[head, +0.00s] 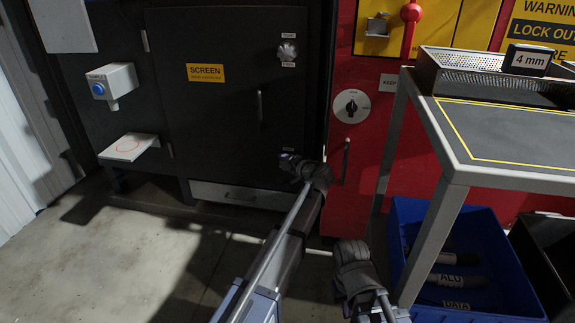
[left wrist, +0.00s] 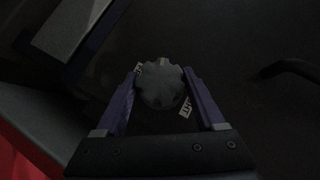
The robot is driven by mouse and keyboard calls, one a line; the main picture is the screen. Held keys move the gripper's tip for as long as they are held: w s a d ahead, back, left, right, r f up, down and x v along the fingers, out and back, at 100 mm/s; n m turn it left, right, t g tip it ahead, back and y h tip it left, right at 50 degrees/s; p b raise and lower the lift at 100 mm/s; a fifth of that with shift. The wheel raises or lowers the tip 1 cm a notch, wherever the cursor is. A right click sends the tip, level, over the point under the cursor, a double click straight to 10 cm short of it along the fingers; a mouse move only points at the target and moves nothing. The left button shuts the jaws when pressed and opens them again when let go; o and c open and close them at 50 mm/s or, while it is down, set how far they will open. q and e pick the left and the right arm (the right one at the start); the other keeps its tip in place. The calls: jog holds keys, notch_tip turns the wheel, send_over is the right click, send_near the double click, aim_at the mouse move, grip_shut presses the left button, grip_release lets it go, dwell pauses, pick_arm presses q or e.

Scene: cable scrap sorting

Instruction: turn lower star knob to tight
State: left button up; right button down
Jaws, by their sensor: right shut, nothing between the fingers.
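The lower star knob (left wrist: 161,85) is a round, grey, lobed knob on the dark cabinet face. In the left wrist view it sits between the two purple fingers of my left gripper (left wrist: 163,72), which lie against its sides. White labels show beside it, partly covered and tilted. In the head view my left gripper (head: 289,160) reaches the low right corner of the cabinet door and hides the lower knob. The upper star knob (head: 288,52) is in plain view above, between two small labels. My right gripper (head: 352,252) is shut and empty, low in front of the red cabinet.
The dark cabinet door (head: 225,110) has a yellow SCREEN label and a vertical handle (head: 260,107). A red cabinet (head: 350,150) with a rotary switch stands to the right. A metal table (head: 500,176) and a blue bin (head: 470,230) are near my right arm. The floor at left is clear.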

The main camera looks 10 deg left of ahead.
pick_arm(q)
jog(key=o, duration=0.3)
jog(key=p+v, duration=0.3)
jog(key=v, duration=0.4)
jog(key=shift+s+d, duration=0.2)
jog(key=shift+s, duration=0.1)
jog(key=shift+r, duration=0.1)
